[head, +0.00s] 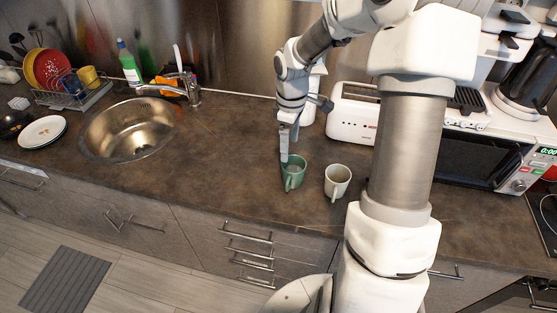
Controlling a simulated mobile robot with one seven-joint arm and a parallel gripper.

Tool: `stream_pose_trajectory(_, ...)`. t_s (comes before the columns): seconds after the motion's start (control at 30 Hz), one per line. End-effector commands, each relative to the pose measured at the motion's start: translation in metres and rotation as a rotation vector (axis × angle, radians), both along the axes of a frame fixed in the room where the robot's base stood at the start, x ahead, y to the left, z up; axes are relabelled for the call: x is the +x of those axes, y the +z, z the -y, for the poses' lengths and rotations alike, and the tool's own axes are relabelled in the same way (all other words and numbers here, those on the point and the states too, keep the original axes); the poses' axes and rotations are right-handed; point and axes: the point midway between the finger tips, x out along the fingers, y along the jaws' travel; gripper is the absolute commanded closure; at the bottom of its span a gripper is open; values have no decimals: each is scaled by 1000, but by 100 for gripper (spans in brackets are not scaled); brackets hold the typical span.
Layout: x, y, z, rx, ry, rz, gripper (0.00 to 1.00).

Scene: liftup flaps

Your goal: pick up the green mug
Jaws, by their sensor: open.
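The green mug (295,176) stands upright on the brown countertop, left of a whitish mug (337,183). My gripper (285,158) points down at the left side of the green mug's rim. One finger shows beside or just over the rim; I cannot tell whether it touches the mug or reaches inside. The other finger is not clearly visible. The jaws are open and the mug rests on the counter.
The whitish mug stands close on the right. A white toaster (352,122) stands behind, and a microwave (478,162) is further right. The sink (130,130) is at left. The counter (225,150) between sink and green mug is clear.

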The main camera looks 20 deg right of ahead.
Motion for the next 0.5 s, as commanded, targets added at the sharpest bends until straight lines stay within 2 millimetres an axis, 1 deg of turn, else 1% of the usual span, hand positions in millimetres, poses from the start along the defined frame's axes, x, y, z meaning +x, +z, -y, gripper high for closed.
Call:
stream_pose_trajectory(0.17,1,-23,3,1,41,-7,16)
stream_pose_trajectory(0.5,1,-95,2,1,38,-7,16)
